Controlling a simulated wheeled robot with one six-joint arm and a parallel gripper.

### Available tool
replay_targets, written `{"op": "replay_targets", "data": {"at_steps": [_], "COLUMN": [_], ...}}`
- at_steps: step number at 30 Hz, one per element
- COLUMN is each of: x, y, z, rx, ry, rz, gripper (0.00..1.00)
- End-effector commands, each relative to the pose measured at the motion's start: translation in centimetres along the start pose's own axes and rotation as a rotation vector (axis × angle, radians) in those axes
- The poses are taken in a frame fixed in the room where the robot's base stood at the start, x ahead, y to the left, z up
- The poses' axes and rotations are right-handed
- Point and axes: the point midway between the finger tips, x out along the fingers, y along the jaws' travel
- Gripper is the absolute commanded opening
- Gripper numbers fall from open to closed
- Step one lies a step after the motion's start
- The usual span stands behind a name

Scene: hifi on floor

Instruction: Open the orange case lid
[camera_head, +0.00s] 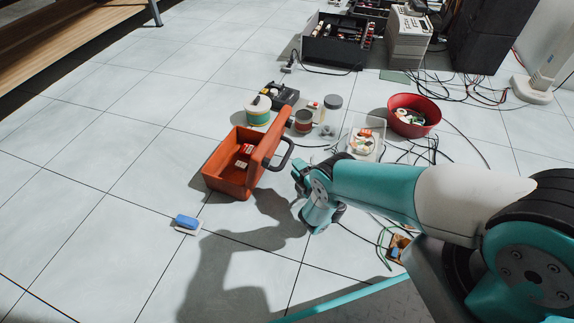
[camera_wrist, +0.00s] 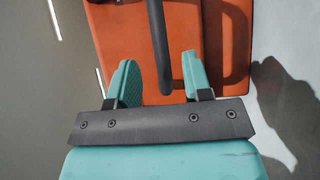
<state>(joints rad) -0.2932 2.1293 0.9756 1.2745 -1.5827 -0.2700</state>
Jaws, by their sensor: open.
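The orange case (camera_head: 228,180) stands on the tiled floor in the head view. Its lid (camera_head: 269,142) is raised, standing roughly upright along the right side, so the inside shows with small red and white items in it. The lid's dark handle (camera_head: 287,158) sticks out to the right. My gripper (camera_wrist: 160,70) is open, with two teal fingers. In the wrist view the black handle (camera_wrist: 157,35) runs between the fingers without clear contact, in front of the orange surface. In the head view my wrist is just right of the handle; the fingertips are hard to make out.
A blue and white block (camera_head: 187,223) lies in front of the case. Jars (camera_head: 257,112), a clear tray (camera_head: 366,140), a red bowl (camera_head: 413,113) and loose cables are behind and to the right. The floor left of the case is clear.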

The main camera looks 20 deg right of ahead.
Motion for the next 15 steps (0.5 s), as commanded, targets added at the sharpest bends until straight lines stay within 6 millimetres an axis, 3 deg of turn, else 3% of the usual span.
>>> {"op": "replay_targets", "data": {"at_steps": [6,15], "x": [2.7,5.1], "y": [-0.8,-0.8], "z": [0.0,0.0], "rx": [0.001,0.001], "ry": [0.0,0.0], "rz": [0.002,0.002], "gripper": [0.45,0.45]}}
